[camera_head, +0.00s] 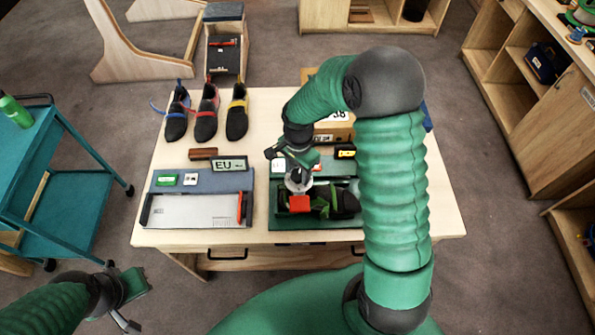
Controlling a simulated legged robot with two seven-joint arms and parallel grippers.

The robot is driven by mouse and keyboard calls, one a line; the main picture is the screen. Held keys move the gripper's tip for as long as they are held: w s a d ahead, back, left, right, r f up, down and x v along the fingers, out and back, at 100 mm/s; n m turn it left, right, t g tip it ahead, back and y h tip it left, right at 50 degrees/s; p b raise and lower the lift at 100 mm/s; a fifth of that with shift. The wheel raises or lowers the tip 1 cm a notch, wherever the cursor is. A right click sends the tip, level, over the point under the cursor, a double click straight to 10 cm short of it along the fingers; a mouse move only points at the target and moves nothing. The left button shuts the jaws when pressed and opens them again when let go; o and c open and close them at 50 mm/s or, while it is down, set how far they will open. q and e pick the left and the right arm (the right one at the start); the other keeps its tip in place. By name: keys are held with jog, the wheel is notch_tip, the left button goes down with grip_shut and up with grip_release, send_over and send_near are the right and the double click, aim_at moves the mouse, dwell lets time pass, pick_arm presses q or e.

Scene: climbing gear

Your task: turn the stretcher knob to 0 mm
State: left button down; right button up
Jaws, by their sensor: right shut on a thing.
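The shoe stretcher stands on a dark green tray (285,222) at the table's front centre. Its round grey knob (297,186) is on top, with a red block (299,206) in front of it. A black and green climbing shoe (338,202) lies beside it to the right. My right gripper (298,172) reaches down from above and is shut on the knob; the fingers and wrist hide part of it. The knob's scale cannot be read. My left gripper (131,304) is open and empty, low at the left, off the table.
Several shoes (207,115) stand at the back left of the table. An EU sign (230,164) and a grey measuring plate (195,211) are left of the tray. Boxes (335,130) stand behind my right arm. A teal cart (60,170) is at the left.

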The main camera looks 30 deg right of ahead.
aim_at(299, 173)
jog(key=shift+d, duration=0.1)
dwell(0.7)
jog(key=o, duration=1.1)
jog(key=shift+o, duration=1.3)
jog(key=shift+w, duration=0.1)
jog(key=shift+d+f, duration=0.1)
jog(key=shift+d, duration=0.05)
notch_tip(299, 173, up, 17)
jog(key=b, duration=0.1)
jog(key=shift+f, duration=0.15)
jog(key=shift+w+b, duration=0.1)
jog(key=shift+b, duration=0.2)
